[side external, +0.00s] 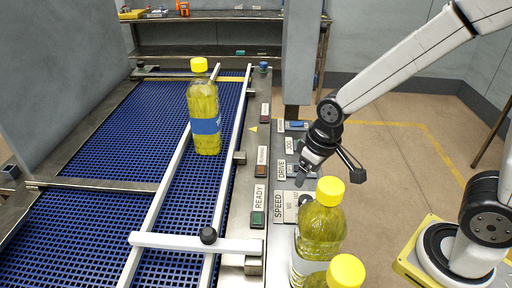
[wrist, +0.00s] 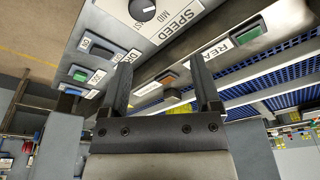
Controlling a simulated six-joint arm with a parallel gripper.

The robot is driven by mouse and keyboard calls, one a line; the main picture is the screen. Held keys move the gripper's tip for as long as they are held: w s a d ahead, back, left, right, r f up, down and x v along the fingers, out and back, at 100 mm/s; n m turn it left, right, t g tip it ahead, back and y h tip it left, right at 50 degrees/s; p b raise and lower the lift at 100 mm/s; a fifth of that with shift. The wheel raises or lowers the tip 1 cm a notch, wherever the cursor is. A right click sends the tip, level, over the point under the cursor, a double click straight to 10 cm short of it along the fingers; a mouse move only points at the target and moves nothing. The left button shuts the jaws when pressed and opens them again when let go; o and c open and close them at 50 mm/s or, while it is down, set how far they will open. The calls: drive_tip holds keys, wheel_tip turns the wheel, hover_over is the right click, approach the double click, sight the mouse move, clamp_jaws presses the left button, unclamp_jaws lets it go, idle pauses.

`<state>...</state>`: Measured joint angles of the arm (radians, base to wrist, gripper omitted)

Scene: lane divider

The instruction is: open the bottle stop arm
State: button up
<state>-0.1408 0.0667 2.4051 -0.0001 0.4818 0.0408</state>
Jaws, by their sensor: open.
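A white bar (side external: 180,241) with a black knob (side external: 208,236) lies across the near part of the blue conveyor, over the white rails. A second black knob (side external: 141,65) sits by a crossbar at the far end. I cannot tell for certain which is the stop arm. A bottle with a yellow cap and blue label (side external: 205,126) stands upright on the conveyor between the rails. My gripper (side external: 330,172) is open and empty above the control panel, right of the lane and apart from both knobs. In the wrist view, its two dark fingers (wrist: 165,90) are spread apart.
The panel carries a SPEED dial (wrist: 144,8), a green READY button (side external: 258,218) and other labelled switches. Two yellow-capped bottles, including one (side external: 320,222), stand at the near right, close to my gripper. A grey post (side external: 299,55) rises behind the panel.

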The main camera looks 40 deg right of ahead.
drive_tip(key=w+a+r+n+g, duration=0.1)
drive_tip(key=w+a+r, duration=0.1)
drive_tip(key=a, duration=0.4)
drive_tip(key=w+a+r+n, duration=0.1)
drive_tip(key=w+a+r, duration=0.1)
drive_tip(key=a, duration=0.4)
wheel_tip(320, 180, up, 3)
drive_tip(key=n+g, duration=0.1)
drive_tip(key=n, duration=0.2)
hover_over(208, 232)
drive_tip(key=shift+r, duration=0.15)
drive_tip(key=shift+f, duration=3.9)
drive_tip(key=shift+d, duration=0.1)
clamp_jaws()
